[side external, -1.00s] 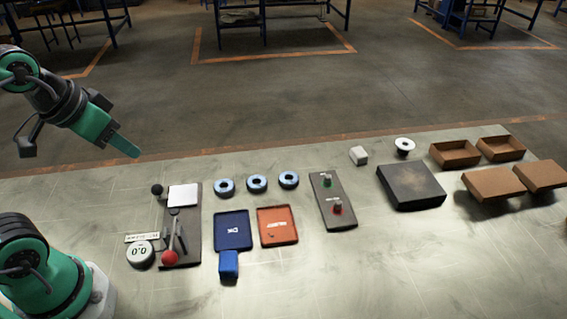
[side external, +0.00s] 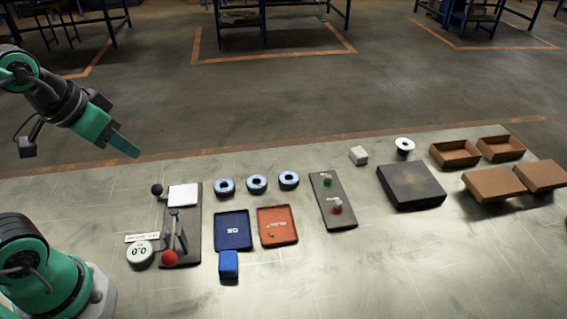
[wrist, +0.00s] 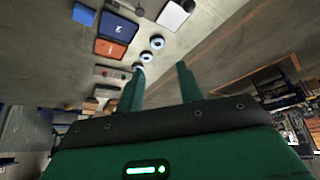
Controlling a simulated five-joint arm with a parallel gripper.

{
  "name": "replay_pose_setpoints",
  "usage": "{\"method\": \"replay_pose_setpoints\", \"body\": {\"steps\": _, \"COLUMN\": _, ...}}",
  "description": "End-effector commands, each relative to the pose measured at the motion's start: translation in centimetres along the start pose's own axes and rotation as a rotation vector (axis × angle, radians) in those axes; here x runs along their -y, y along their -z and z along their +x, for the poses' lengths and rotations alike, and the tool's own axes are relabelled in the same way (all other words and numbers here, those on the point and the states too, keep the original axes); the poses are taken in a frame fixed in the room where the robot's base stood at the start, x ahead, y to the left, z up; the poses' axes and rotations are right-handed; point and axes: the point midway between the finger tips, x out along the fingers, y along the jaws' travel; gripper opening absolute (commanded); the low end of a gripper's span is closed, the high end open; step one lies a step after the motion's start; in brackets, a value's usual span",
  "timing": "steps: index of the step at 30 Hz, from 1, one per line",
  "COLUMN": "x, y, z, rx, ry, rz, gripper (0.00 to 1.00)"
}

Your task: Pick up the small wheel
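Three round flap discs with dark centres and pale blue rims lie in a row on the table: the left one (side external: 217,186), the middle one (side external: 250,184) and the right one (side external: 281,180). I cannot tell which is called the small wheel. They also show in the wrist view beyond my fingers, the nearest partly by the left fingertip. A white-rimmed round piece (side external: 397,144) stands farther right on a dark support. My gripper (wrist: 160,82) is open and empty, its two green fingers apart. In the side view my gripper (side external: 130,149) is raised at the left, away from the discs.
A station with a white plate (side external: 183,195) and a red knob (side external: 169,257) stands left. A blue tray (side external: 232,231), an orange tray (side external: 277,226) and a blue block (side external: 228,264) lie in front. A control panel (side external: 330,205), dark box (side external: 411,186) and cardboard boxes (side external: 455,154) are right.

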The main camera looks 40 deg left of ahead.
Motion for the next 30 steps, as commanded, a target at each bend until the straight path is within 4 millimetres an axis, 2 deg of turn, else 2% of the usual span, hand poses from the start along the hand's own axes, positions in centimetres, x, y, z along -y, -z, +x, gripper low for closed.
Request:
{"method": "replay_pose_setpoints", "body": {"steps": 3, "x": 0.0, "y": 0.0, "z": 0.0, "rx": 0.0, "ry": 0.0, "rz": 0.0, "gripper": 0.36}}
{"method": "replay_pose_setpoints", "body": {"steps": 4, "x": 0.0, "y": 0.0, "z": 0.0, "rx": 0.0, "ry": 0.0, "rz": 0.0, "gripper": 0.4}}
{"method": "replay_pose_setpoints", "body": {"steps": 9, "x": 0.0, "y": 0.0, "z": 0.0, "rx": 0.0, "ry": 0.0, "rz": 0.0, "gripper": 0.74}}
{"method": "replay_pose_setpoints", "body": {"steps": 10, "x": 0.0, "y": 0.0, "z": 0.0, "rx": 0.0, "ry": 0.0, "rz": 0.0, "gripper": 0.76}}
{"method": "replay_pose_setpoints", "body": {"steps": 22, "x": -0.1, "y": 0.4, "z": 0.0, "rx": 0.004, "ry": -0.001, "rz": -0.001, "gripper": 0.76}}
{"method": "replay_pose_setpoints", "body": {"steps": 26, "x": -0.2, "y": 1.3, "z": 0.1, "rx": 0.019, "ry": -0.005, "rz": -0.004, "gripper": 0.76}}
{"method": "replay_pose_setpoints", "body": {"steps": 30, "x": -0.6, "y": 3.0, "z": 0.4, "rx": 0.046, "ry": -0.01, "rz": -0.008, "gripper": 0.76}}
